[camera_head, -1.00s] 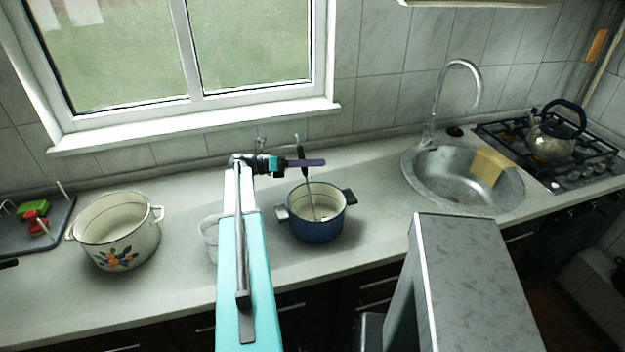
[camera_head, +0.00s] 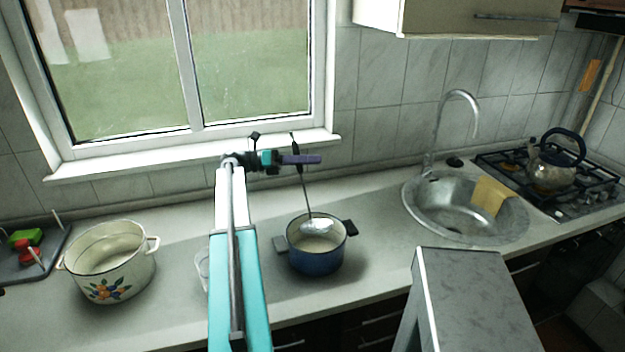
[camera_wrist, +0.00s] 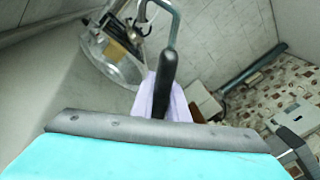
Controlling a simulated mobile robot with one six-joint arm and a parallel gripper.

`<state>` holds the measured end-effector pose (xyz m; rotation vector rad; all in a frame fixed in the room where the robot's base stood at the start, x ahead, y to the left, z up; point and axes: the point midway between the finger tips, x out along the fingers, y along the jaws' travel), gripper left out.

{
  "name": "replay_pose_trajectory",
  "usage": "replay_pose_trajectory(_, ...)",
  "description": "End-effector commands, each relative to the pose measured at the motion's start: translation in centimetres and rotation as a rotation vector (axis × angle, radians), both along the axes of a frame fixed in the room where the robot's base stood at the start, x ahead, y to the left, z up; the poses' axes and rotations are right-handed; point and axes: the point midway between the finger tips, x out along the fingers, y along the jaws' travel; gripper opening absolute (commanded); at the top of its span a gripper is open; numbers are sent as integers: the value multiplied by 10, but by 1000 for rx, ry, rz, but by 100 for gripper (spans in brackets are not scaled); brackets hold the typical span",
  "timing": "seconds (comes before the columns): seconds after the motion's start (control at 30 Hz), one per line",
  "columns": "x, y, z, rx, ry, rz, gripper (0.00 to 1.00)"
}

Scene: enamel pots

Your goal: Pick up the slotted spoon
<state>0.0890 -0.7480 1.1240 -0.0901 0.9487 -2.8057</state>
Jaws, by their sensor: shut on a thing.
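The slotted spoon (camera_head: 304,190) has a dark handle and a pale metal bowl. My gripper (camera_head: 302,159) is shut on its handle near the top, and the spoon hangs down from it. The spoon's bowl shows at the mouth of the blue pot (camera_head: 316,262); I cannot tell whether it is clear of the rim. In the wrist view, the spoon's black handle (camera_wrist: 167,68) lies between the pale purple fingers of my gripper (camera_wrist: 163,100). The bowl is not seen in that view.
A white flowered pot (camera_head: 107,262) stands on the counter to the left. A clear glass (camera_head: 203,270) is partly hidden behind my arm. The sink (camera_head: 450,210) with a yellow cloth (camera_head: 490,196) and the kettle (camera_head: 556,165) on the stove are to the right.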

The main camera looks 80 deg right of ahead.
Motion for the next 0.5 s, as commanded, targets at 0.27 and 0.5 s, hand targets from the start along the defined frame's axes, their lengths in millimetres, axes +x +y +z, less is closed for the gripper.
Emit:
replay_pose_trajectory(0.27,53,5,6,1,0,4,0)
replay_pose_trajectory(0.5,102,15,7,0,0,2,0)
